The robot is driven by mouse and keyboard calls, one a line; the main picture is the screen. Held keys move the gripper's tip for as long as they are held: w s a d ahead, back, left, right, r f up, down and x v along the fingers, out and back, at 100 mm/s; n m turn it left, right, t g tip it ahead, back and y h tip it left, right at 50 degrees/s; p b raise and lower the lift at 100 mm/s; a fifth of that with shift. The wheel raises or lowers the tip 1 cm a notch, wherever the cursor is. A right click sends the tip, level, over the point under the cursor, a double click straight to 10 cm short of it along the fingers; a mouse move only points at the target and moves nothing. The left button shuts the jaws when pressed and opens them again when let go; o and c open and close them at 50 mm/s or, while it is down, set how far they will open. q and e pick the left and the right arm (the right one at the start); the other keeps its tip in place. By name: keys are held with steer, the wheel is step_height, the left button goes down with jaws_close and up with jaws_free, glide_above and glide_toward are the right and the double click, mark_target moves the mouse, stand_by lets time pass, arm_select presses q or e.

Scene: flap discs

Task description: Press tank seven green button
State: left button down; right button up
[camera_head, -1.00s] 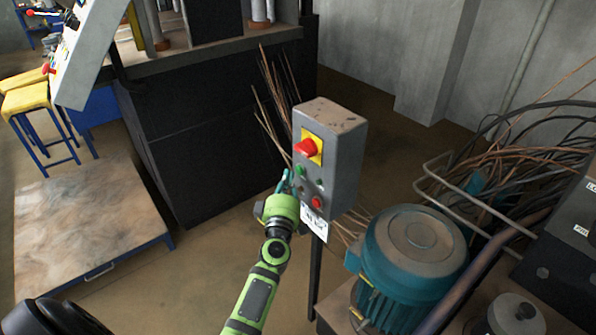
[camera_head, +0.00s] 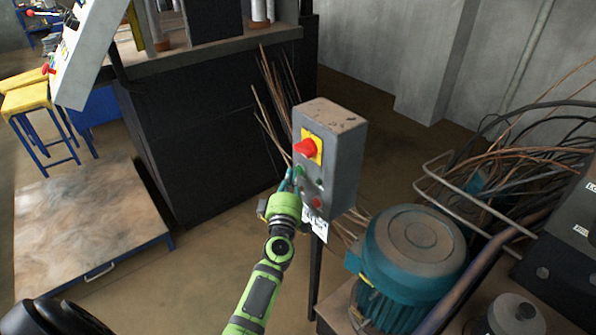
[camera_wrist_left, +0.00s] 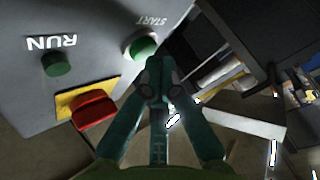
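A grey control box (camera_head: 340,165) on a post carries a red mushroom knob (camera_head: 305,147) on a yellow plate, a green button (camera_head: 300,171) below it and a red button (camera_head: 316,202) lower down. My left gripper (camera_head: 288,178) is at the box's left front, beside the green button. In the left wrist view, the teal fingers (camera_wrist_left: 158,72) converge with tips together and nothing between them. The green START button (camera_wrist_left: 144,47) is just beyond the tips; contact cannot be told. A green RUN light or button (camera_wrist_left: 56,63) and the red knob (camera_wrist_left: 93,108) are to the left. My right gripper is not in view.
A teal motor (camera_head: 412,255) stands right of the box, with tangled cables (camera_head: 520,165) behind it. A large black machine base (camera_head: 210,140) is behind the arm. A low platform (camera_head: 85,225) and yellow stools (camera_head: 27,100) are at left. Bare floor lies between platform and arm.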

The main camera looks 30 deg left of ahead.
arm_select(q)
steer(key=shift+w+d, duration=0.2)
steer(key=shift+w, duration=0.25)
stand_by(0.8)
steer(key=shift+s+r, duration=0.1)
steer(key=shift+s, duration=0.05)
steer(key=shift+s+a+p, duration=0.3)
steer(key=shift+s, duration=0.4)
steer(key=shift+s+a+p, duration=0.2)
steer(key=shift+s+a, duration=0.15)
steer(key=shift+s, duration=0.4)
steer(key=shift+s+a+p, duration=0.15)
steer(key=shift+s+a, duration=0.15)
steer(key=shift+s, duration=0.5)
steer(key=shift+s+a+p, duration=0.2)
steer(key=shift+s+a, duration=0.15)
steer(key=shift+s, duration=0.4)
